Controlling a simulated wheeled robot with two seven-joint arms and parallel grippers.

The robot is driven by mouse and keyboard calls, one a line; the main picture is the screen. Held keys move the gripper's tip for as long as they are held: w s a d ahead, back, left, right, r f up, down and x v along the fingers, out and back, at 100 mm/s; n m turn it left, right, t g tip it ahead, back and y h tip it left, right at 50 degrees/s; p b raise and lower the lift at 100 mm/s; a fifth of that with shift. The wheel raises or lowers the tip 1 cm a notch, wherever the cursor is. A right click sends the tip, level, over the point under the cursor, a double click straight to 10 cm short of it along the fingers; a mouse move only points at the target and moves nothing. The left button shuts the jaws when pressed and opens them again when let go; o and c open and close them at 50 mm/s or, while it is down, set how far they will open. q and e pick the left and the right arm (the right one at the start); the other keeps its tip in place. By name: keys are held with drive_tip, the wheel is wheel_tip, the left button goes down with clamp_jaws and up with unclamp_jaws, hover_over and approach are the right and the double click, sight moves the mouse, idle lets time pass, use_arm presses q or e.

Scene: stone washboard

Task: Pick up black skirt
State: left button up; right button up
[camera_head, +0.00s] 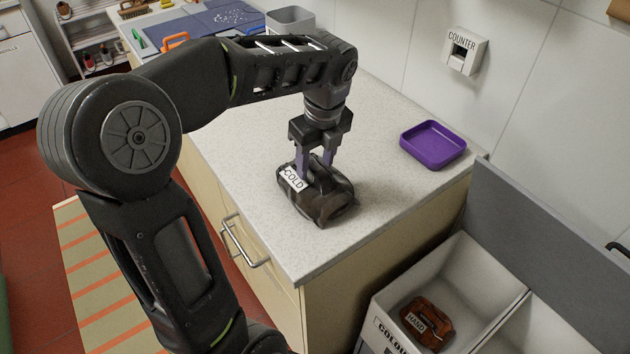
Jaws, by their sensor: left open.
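A dark bundled garment (325,203), which looks to be the black skirt, lies on the light speckled counter (235,150) near its front corner. It has a white tag reading COLD on its left side. My left gripper (315,166) points down right over the bundle. Its two fingers are apart, with their tips at the top of the cloth. I cannot tell whether the tips touch the cloth or how deep they reach. My right gripper is not in view.
A purple tray (433,144) sits on the counter to the right. Below right, a grey divided bin (470,262) holds a brown bundle (427,323) tagged HAND. A blue mat (195,27) and a grey container (290,19) are at the back. A COUNTER switch (464,50) is on the wall.

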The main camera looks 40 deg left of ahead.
use_arm(q)
drive_tip(key=shift+c, duration=0.4)
clamp_jaws()
idle(1.1)
